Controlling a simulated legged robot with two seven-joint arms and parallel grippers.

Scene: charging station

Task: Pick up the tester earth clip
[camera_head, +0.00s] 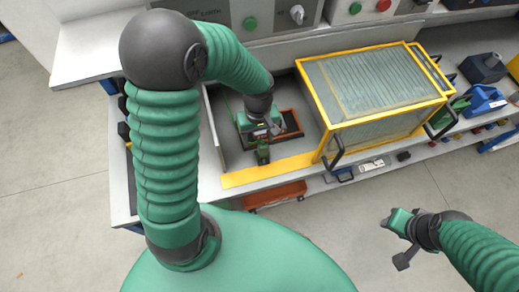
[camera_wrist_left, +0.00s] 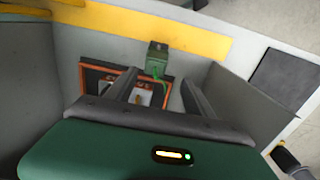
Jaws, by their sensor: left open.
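A small green block with a green cable (camera_wrist_left: 158,60) stands at the yellow strip in the left wrist view; it looks like the tester earth clip, and also shows in the head view (camera_head: 262,152). An orange-framed dark panel (camera_wrist_left: 98,78) lies on the tray floor behind the gripper fingers. My left gripper (camera_head: 272,130) is over this panel. In the left wrist view its two fingers (camera_wrist_left: 158,80) are apart with nothing gripped, pointing towards the block. My right gripper (camera_head: 393,242) hangs over the floor at the right, fingers apart and empty.
A yellow-framed clear box (camera_head: 375,85) stands right of the tray. The grey tray wall (camera_wrist_left: 225,85) rises beside my left gripper. A yellow strip (camera_head: 268,171) runs along the front edge. Blue tools (camera_head: 484,101) lie at far right. An orange case (camera_head: 275,194) sits below.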

